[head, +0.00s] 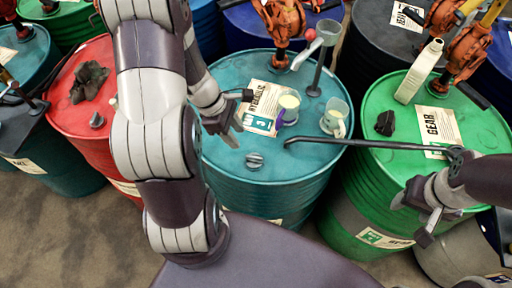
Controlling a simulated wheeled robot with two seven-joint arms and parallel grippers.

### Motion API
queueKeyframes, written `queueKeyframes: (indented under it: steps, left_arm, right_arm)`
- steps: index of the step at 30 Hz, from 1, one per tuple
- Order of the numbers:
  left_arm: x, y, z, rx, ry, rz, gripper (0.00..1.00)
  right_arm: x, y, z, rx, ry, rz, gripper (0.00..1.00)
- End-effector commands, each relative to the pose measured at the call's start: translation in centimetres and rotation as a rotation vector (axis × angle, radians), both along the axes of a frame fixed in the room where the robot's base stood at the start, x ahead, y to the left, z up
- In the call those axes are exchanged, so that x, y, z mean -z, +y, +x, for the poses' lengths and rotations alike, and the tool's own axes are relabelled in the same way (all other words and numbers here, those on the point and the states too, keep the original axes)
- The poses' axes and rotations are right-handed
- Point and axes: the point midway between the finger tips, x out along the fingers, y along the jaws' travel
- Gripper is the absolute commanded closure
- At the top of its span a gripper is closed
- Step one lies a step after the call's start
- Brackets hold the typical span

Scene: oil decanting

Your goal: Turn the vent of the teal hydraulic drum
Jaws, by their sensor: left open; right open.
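The teal hydraulic drum (215,160) stands in the middle of the head view, with a "HYDRAULIC" label (262,100) on its lid. A round grey ridged cap (254,160), which looks like the vent, sits near the front of the lid. My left gripper (236,135) is open above the lid, behind and to the left of the cap and apart from it. My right gripper (428,226) is open at the right, in front of the green gear drum (375,200). Whether it touches the long dark rod (345,142) near it I cannot tell.
Two cups, one (289,104) by the label and one (336,118) at the right, stand on the teal lid. An orange pump (281,22) rises at its back. A red drum (70,120) stands left; a white bottle (418,73) stands on the green drum.

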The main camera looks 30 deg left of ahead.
Motion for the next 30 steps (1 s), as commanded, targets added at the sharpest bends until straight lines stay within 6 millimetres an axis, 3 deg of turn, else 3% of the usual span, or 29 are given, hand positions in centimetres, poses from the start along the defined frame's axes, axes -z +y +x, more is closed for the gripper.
queueKeyframes:
  steps: [3, 10, 15, 23, 25, 27, 30]
  left_arm:
    - [3.4, -1.3, 0.1, 0.005, 0.006, -0.002, 0.57]
    - [8.2, -3.2, 0.7, 0.006, 0.003, 0.001, 0.57]
    - [9.6, -3.8, 0.9, 0.006, 0.001, 0.002, 0.57]
    - [9.7, -3.9, 0.9, 0.007, -0.001, 0.002, 0.57]
    - [9.7, -3.9, 0.9, 0.007, -0.001, 0.002, 0.74]
    - [9.7, -3.9, 0.9, 0.007, -0.001, 0.002, 0.96]
    - [9.7, -3.9, 1.0, 0.007, -0.001, 0.002, 1.00]
  right_arm:
    - [1.1, 0.0, 0.0, 0.000, 0.000, 0.000, 0.43]
    - [2.6, 0.0, 0.0, 0.000, 0.000, 0.000, 0.43]
    - [3.0, 0.0, 0.0, 0.000, 0.000, 0.000, 0.43]
    - [2.9, 0.0, 0.0, 0.000, 0.000, 0.000, 0.43]
    - [2.9, 0.0, 0.0, 0.000, 0.000, 0.000, 0.43]
    - [2.9, 0.0, 0.0, 0.000, 0.000, 0.000, 0.43]
    - [2.9, 0.0, 0.0, 0.000, 0.000, 0.000, 0.43]
